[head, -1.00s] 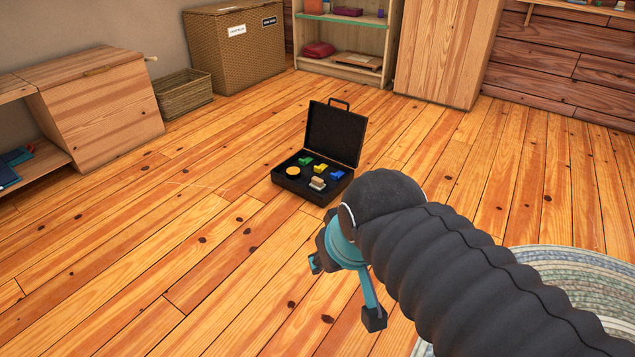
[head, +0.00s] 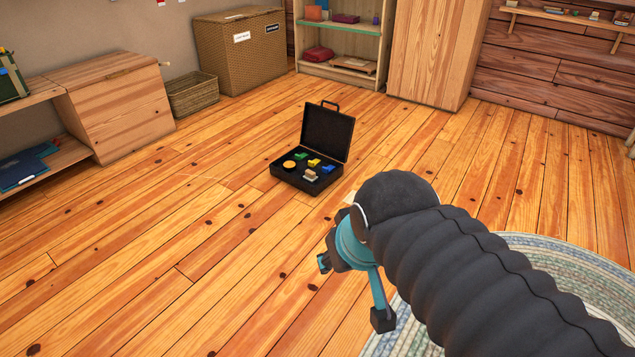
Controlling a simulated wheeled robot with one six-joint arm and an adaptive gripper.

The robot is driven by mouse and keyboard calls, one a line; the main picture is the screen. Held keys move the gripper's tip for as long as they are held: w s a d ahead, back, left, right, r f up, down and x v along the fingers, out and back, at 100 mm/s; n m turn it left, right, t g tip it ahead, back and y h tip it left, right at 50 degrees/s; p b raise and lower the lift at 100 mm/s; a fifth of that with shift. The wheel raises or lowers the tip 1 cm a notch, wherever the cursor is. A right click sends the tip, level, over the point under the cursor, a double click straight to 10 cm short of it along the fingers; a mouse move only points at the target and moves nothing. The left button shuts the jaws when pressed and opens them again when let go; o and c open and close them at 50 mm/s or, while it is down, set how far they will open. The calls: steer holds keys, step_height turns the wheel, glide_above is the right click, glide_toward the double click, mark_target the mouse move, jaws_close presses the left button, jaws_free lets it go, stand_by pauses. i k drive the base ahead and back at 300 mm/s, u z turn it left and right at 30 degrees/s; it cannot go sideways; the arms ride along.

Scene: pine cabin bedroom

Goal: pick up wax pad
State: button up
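An open black case (head: 303,186) stands on the plank floor, its lid (head: 327,133) raised at the back. In its tray lie a round orange-yellow disc (head: 290,164), green (head: 301,156), yellow (head: 314,162) and blue (head: 327,169) pieces, and a small tan-and-pale block (head: 310,175). The disc may be the wax pad; I cannot tell for certain at this size. My gripper (head: 352,291) hangs in front of the case, nearer to me and to its right in the picture. Its teal fingers with dark tips are spread apart, with nothing visible between them.
A braided oval rug (head: 545,268) lies at the lower right. A wooden cabinet (head: 115,105), a low basket (head: 192,94) and a large wicker box (head: 240,55) stand at the left and back. Shelves (head: 337,62) and a tall cupboard (head: 436,50) line the back.

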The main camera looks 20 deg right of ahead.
mark_target(310, 176)
steer(key=z, duration=0.7)
steer(key=i, duration=0.85)
steer(key=z, duration=0.9)
steer(key=i, duration=1.2)
steer(key=u, duration=0.9)
steer(key=i, duration=0.85)
steer(key=u, duration=0.8)
